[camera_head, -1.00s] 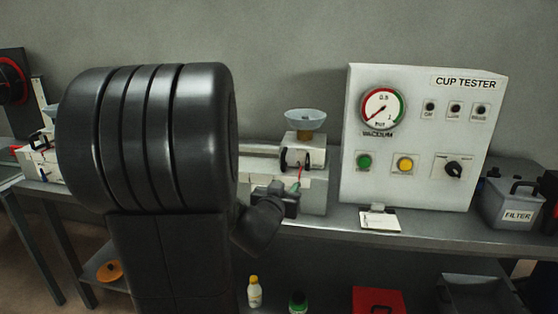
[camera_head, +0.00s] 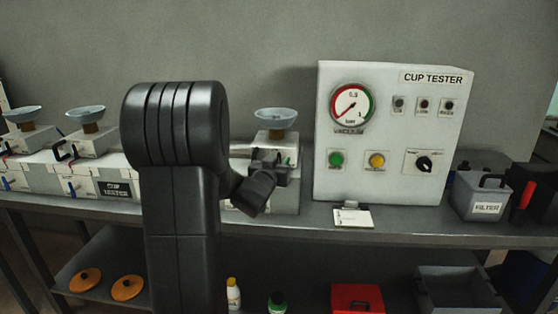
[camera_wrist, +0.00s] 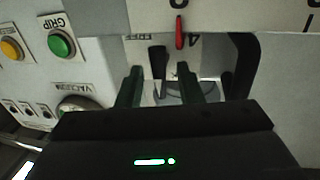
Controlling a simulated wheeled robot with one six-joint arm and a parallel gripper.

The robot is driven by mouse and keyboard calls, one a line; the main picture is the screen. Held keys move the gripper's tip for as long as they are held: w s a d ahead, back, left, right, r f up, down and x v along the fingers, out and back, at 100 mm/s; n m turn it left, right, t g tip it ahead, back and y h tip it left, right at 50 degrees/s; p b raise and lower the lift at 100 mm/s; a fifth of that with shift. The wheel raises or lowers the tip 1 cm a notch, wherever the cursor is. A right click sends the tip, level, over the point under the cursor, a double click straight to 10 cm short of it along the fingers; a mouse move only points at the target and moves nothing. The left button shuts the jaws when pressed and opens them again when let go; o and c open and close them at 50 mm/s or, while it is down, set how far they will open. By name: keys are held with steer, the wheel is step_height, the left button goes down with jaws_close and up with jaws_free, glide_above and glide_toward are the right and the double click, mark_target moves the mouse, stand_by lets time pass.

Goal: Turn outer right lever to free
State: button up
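My gripper (camera_head: 270,160) is in front of the rightmost cup station (camera_head: 284,205) in the head view and hides much of its front. In the wrist view my gripper (camera_wrist: 159,88) is open, its two dark green fingers apart. A black lever (camera_wrist: 158,60) stands between the fingertips, beside an upside-down "FREE" label (camera_wrist: 139,37). Contact with the fingers is not clear. A slim red lever (camera_wrist: 179,32) lies just right of it, near a "4" mark.
A black curved handle (camera_wrist: 243,65) is close right of my gripper in the wrist view. The CUP TESTER panel (camera_head: 390,185) with gauge, buttons and knob stands right of the station.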

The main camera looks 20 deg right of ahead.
steer(key=shift+w+d, duration=0.35)
steer(key=shift+d, duration=0.05)
jaws_close()
